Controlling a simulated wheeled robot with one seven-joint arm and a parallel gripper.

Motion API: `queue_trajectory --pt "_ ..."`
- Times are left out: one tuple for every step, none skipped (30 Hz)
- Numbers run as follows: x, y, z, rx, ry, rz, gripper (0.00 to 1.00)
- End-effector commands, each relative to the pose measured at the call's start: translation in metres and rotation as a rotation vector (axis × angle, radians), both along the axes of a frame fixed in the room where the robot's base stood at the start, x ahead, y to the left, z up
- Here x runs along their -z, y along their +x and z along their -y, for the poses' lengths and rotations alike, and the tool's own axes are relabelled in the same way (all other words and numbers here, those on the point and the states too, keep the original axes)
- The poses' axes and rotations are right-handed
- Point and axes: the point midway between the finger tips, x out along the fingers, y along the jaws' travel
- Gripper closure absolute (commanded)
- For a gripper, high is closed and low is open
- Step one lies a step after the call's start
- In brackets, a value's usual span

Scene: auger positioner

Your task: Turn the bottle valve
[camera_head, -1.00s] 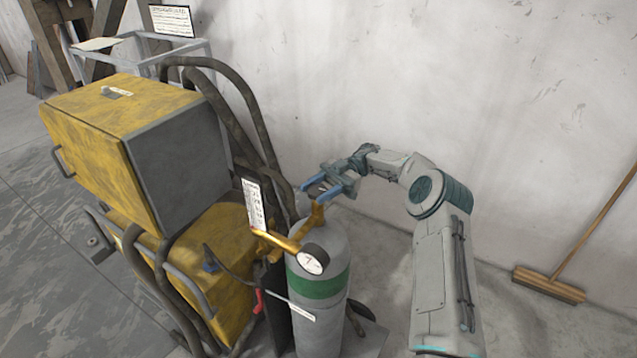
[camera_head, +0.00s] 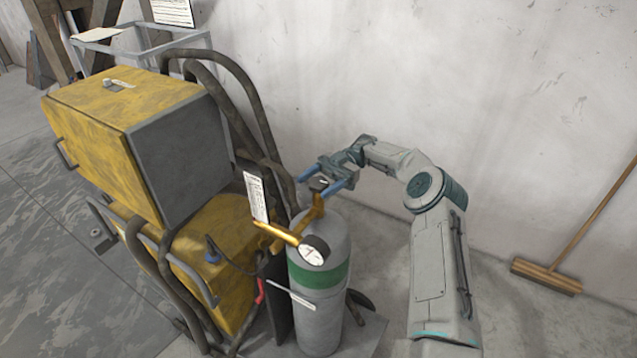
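The grey gas bottle (camera_head: 320,310) with a green band stands upright beside the yellow machine. Its brass valve body (camera_head: 314,213) rises from the top, with a dark valve knob (camera_head: 319,184) at its upper end. A brass regulator with a round gauge (camera_head: 313,250) sticks out toward the front. My gripper (camera_head: 322,184) comes in from the right at the height of the knob. Its two blue fingers are apart, one on each side of the knob. Whether either finger touches the knob cannot be told.
The yellow machine (camera_head: 130,130) with dark hoses (camera_head: 235,80) stands close on the left. A white label card (camera_head: 256,197) hangs near the valve. A wall (camera_head: 440,80) is behind my arm. A broom (camera_head: 547,276) leans at the right; the floor between is clear.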

Motion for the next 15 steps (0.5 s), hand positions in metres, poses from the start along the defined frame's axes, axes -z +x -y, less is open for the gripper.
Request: queue_trajectory --pt "0.0 0.0 0.001 0.002 0.0 0.0 0.33" --pt "0.0 0.0 0.001 0.002 -0.001 0.001 0.33" --pt "0.0 0.0 0.001 0.002 -0.001 0.001 0.33" --pt "-0.001 0.0 0.001 0.003 -0.001 0.001 0.33" --pt "-0.002 0.0 0.001 0.003 0.0 0.001 0.33" --pt "-0.004 0.001 0.001 0.003 0.0 0.003 0.33" --pt "-0.006 0.001 0.001 0.003 0.0 0.003 0.33" --pt "-0.009 0.0 0.001 0.003 -0.001 0.004 0.33" --pt "-0.015 0.0 0.001 0.002 0.001 0.005 0.33" --pt "-0.019 0.0 0.001 0.002 0.001 0.005 0.33" --pt "-0.025 0.0 0.0 0.001 0.001 0.005 0.33" --pt "-0.034 0.0 0.0 0.001 0.001 0.006 0.33" --pt "-0.04 -0.001 0.0 0.0 0.002 0.005 0.33" --pt "-0.043 -0.002 0.008 0.004 0.001 0.001 0.33" --pt "-0.048 -0.005 0.015 0.004 0.003 0.0 0.33"
